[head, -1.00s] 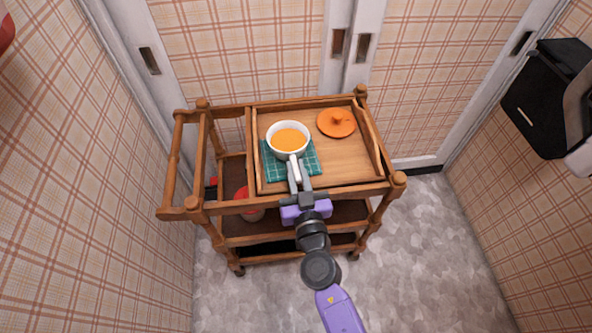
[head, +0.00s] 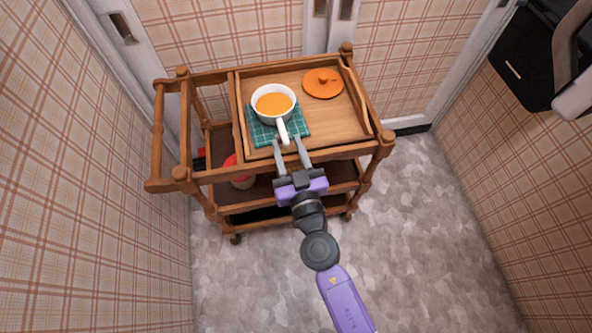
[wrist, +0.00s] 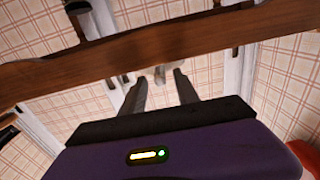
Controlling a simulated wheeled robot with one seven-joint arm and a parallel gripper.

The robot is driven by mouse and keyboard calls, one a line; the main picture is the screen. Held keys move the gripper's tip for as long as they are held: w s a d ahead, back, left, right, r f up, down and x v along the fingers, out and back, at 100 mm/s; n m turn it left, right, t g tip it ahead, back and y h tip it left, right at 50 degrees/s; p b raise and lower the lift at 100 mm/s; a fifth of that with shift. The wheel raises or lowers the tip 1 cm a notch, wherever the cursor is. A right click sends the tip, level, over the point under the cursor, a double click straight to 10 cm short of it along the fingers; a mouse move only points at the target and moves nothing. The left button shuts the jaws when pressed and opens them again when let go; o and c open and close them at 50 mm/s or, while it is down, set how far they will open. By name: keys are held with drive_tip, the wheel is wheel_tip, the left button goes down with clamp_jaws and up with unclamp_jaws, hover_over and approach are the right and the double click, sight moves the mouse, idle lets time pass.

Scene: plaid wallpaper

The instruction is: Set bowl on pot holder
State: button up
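The white bowl (head: 272,103) has a handle and holds something orange. It rests on the green checked pot holder (head: 300,121) on the tray at the top of the cart, with its handle pointing toward me. My gripper (head: 291,143) is open and empty, its fingers apart just in front of the handle's end, near the tray's front edge. In the wrist view my gripper's two fingers (wrist: 159,82) are spread, with a wooden rail across the view. The bowl cannot be made out clearly there.
An orange lid (head: 323,83) lies on the wooden tray (head: 336,125), right of the bowl. The wooden cart (head: 228,174) has raised rails and lower shelves, with a red-topped container (head: 240,180) below. A black wall fixture (head: 520,70) is at the right. Grey floor is clear around the cart.

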drive_tip(key=b+v, duration=0.1)
drive_tip(key=v, duration=0.7)
drive_tip(key=shift+b, duration=0.3)
drive_tip(key=s+d+f+m+g+h, duration=0.2)
drive_tip(key=s+d, duration=0.9)
drive_tip(key=s, duration=0.3)
drive_tip(key=s+d+r+m+h, duration=0.1)
drive_tip(key=s+d+r+h, duration=0.1)
drive_tip(key=s+d+r, duration=0.2)
drive_tip(key=s+d+r+m+h, duration=0.1)
drive_tip(key=s+d+r+h, duration=0.1)
drive_tip(key=s+d+r, duration=0.3)
drive_tip(key=s+d, duration=0.2)
drive_tip(key=s, duration=0.2)
drive_tip(key=shift+s, duration=0.4)
drive_tip(key=shift+r, duration=0.25)
